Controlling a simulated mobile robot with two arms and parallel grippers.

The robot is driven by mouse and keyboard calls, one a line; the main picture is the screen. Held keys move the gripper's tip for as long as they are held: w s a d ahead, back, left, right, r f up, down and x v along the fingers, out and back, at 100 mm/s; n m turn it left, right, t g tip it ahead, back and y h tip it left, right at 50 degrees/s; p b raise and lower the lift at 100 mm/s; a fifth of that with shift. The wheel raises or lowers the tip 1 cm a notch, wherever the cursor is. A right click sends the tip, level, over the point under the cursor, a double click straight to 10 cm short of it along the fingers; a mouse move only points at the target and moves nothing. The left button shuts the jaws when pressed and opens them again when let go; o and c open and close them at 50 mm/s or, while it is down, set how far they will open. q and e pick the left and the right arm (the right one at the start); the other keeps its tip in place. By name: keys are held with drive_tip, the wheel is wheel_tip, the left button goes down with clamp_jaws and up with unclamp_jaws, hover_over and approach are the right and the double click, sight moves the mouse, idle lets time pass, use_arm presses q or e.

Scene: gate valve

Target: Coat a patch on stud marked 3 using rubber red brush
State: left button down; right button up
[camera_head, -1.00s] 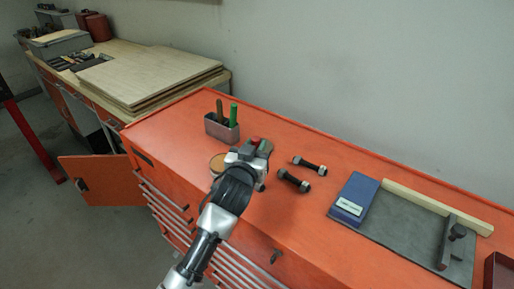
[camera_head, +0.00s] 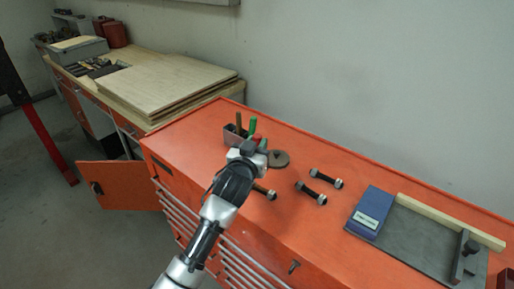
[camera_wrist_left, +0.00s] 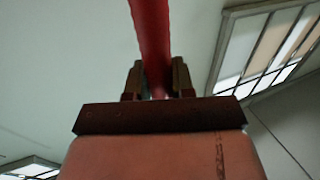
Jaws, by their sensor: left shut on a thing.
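My left gripper (camera_head: 254,150) is over the orange cabinet top, just in front of the grey cup (camera_head: 232,138). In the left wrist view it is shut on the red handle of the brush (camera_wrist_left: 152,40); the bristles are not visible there. Three dark studs with silver nuts lie on the cabinet: one at the back (camera_head: 327,178), one in the middle (camera_head: 311,193), and one at the left (camera_head: 266,192), partly hidden by my gripper. Their markings are too small to read. My right gripper is not in view.
A green handle (camera_head: 252,125) and a brown one stand in the cup. A dark round disc (camera_head: 279,159) lies right of my gripper. A blue box (camera_head: 370,212) and a grey mat (camera_head: 415,243) with a wooden strip lie at the right.

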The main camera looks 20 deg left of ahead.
sight(256, 135)
use_arm(q)
wheel_tip(256, 135, up, 2)
drive_tip(key=shift+p, duration=0.65)
drive_tip(key=shift+w+a+r+p, duration=0.15)
drive_tip(key=shift+r+p, duration=0.5)
drive_tip(key=shift+r, duration=0.35)
drive_tip(key=shift+r+p, duration=0.15)
drive_tip(key=shift+p, duration=0.15)
drive_tip(key=shift+s, duration=0.2)
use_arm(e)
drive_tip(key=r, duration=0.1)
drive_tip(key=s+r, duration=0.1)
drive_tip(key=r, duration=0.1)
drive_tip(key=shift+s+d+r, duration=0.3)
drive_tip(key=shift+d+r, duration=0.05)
use_arm(q)
drive_tip(key=shift+w, duration=0.15)
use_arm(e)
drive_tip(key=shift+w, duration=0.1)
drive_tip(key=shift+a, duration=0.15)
